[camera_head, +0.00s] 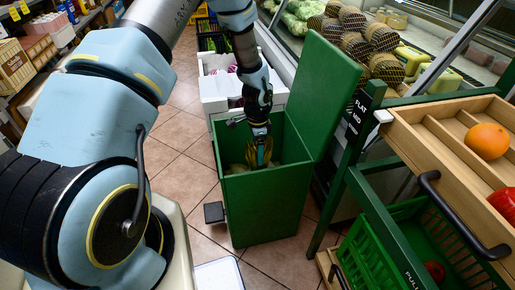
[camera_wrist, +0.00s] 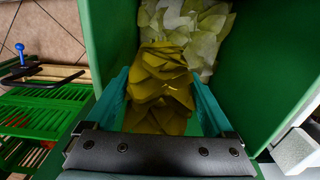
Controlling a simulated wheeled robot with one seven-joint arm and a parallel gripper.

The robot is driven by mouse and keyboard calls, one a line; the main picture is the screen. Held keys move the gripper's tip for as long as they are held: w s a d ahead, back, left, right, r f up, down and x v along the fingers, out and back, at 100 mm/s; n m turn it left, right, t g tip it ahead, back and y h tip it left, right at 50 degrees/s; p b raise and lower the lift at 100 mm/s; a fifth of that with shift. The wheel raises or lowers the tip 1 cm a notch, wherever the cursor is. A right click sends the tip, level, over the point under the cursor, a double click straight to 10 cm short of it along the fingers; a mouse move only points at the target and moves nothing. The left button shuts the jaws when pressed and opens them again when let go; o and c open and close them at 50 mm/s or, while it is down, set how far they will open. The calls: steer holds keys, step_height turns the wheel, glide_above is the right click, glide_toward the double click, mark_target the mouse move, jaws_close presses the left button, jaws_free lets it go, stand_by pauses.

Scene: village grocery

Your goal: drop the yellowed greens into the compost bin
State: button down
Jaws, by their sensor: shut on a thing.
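The compost bin (camera_head: 266,208) is a green box standing on the tiled floor, with its lid (camera_head: 325,92) swung open to the right. My gripper (camera_head: 262,155) points down into the bin's open top. In the wrist view its teal fingers (camera_wrist: 161,88) are closed on the yellowed greens (camera_wrist: 162,68), a clump of olive-yellow leaves. The greens also show in the head view (camera_head: 251,154), partly hidden by the gripper. Below them, pale green and whitish leaves (camera_wrist: 188,28) lie in the bin. I cannot tell whether the held clump touches them.
At the right stands a green-framed cart with a wooden tray (camera_head: 425,140) holding an orange (camera_head: 487,141) and a red fruit (camera_head: 506,203). A green basket (camera_head: 385,262) sits below. A white crate (camera_head: 217,88) stands behind the bin. Tiled floor is clear to the left.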

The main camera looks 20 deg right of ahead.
mark_target(258, 167)
steer(key=shift+f+b, duration=2.55)
steer(key=shift+f, duration=1.75)
jaws_free()
step_height(258, 167, up, 11)
steer(key=shift+f+p, duration=0.1)
steer(key=shift+p, duration=0.2)
